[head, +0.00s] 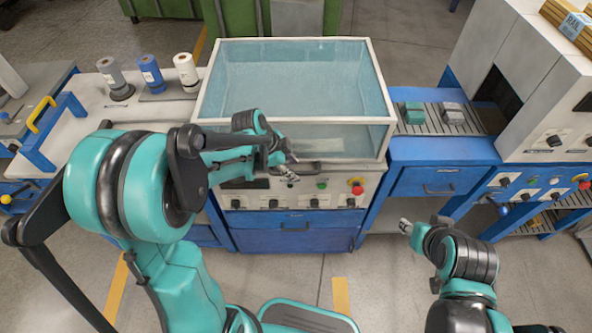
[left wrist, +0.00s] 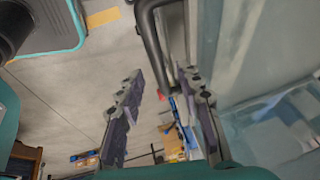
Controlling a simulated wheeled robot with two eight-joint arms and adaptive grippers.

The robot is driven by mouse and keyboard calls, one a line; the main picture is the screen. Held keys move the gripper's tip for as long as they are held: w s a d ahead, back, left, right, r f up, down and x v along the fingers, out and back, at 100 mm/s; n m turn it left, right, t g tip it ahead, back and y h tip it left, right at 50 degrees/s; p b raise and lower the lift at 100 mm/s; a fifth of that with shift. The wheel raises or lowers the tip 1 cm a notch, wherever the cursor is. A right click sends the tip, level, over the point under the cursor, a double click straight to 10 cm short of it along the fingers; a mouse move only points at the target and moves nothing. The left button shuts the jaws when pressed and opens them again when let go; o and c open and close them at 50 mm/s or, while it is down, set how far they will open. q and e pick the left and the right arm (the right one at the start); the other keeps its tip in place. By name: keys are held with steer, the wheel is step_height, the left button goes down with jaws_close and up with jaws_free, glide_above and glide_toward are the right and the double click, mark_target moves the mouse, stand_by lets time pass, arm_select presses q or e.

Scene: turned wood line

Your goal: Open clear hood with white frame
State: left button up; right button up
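The clear hood (head: 290,90) with its white frame (head: 300,122) sits down over the machine in the middle of the head view. A dark bar handle (head: 308,169) shows at its lower front edge, partly hidden by my gripper. My left gripper (head: 291,168) is at the front of the hood beside this handle, fingers apart. In the left wrist view the left gripper (left wrist: 162,95) is open and empty, with the handle (left wrist: 154,50) just beyond the fingertips, nearer the right finger. My right gripper (head: 406,227) hangs low at the right, away from the hood; its opening is unclear.
A control panel with a red knob (head: 357,187) is below the hood. Several spools, among them a blue one (head: 151,74), stand on the left bench. A conveyor (head: 437,118) with a green block (head: 413,112) and a grey block (head: 452,113) is at the right.

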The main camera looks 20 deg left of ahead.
arm_select(q)
steer(key=shift+x, duration=1.05)
